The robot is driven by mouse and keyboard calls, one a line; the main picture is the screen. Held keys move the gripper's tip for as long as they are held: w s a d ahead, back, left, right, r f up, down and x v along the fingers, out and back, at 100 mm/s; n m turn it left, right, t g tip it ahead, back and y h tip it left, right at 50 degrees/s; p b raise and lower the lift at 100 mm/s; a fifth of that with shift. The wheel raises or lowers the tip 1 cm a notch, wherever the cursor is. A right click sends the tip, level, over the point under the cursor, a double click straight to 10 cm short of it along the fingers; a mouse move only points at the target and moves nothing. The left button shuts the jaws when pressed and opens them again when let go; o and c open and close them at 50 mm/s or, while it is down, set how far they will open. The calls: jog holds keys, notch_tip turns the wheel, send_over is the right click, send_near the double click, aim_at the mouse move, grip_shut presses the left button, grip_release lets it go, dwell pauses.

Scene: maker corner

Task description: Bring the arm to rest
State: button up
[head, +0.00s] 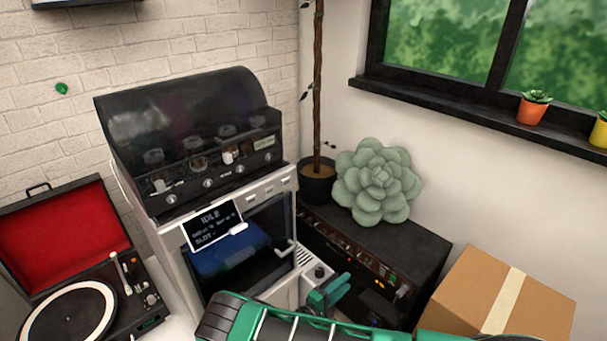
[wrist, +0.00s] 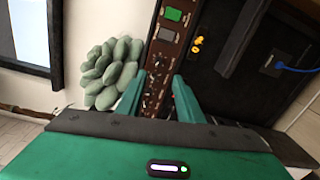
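My green arm reaches in from the bottom edge of the head view. My gripper (head: 331,290) is in front of the black equipment box (head: 418,252) and the white machine (head: 270,292). In the wrist view my gripper (wrist: 160,77) shows two green fingers standing apart, with nothing held between them. Behind the fingers is the brown control panel (wrist: 165,62) with knobs. The grey-green succulent (wrist: 112,72) is left of the fingers in the wrist view.
A record player (head: 75,312) with a red-lined lid stands at left. A cardboard box (head: 470,290) is at right. The succulent (head: 377,182) and a plant pot (head: 317,182) stand near the corner. Small pots (head: 534,108) sit on the window sill (head: 440,102).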

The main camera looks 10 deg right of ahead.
jog(key=s+d+r+m+g+y, duration=0.2)
jog(key=d+r+m+g, duration=0.3)
jog(key=r, duration=0.5)
jog(key=s+d+r+m+g+y, duration=0.2)
jog(key=d+r+m+g, duration=0.15)
jog(key=d+r, duration=0.4)
jog(key=s+d+r+m+g+y, duration=0.25)
jog(key=d+r+g, duration=0.25)
jog(key=r, duration=0.7)
jog(key=s+d+r+m+y, duration=0.3)
jog(key=s+d+r+y, duration=0.15)
jog(key=s+r, duration=0.65)
jog(key=s+a+r+t+y, duration=0.1)
jog(key=s+r, duration=0.1)
jog(key=s, duration=0.5)
jog(key=s+a+r+m+t+y, duration=0.1)
jog(key=s+a+r+t+y, duration=0.1)
jog(key=s, duration=0.6)
jog(key=shift+s+r, duration=0.2)
jog(key=shift+r, duration=0.3)
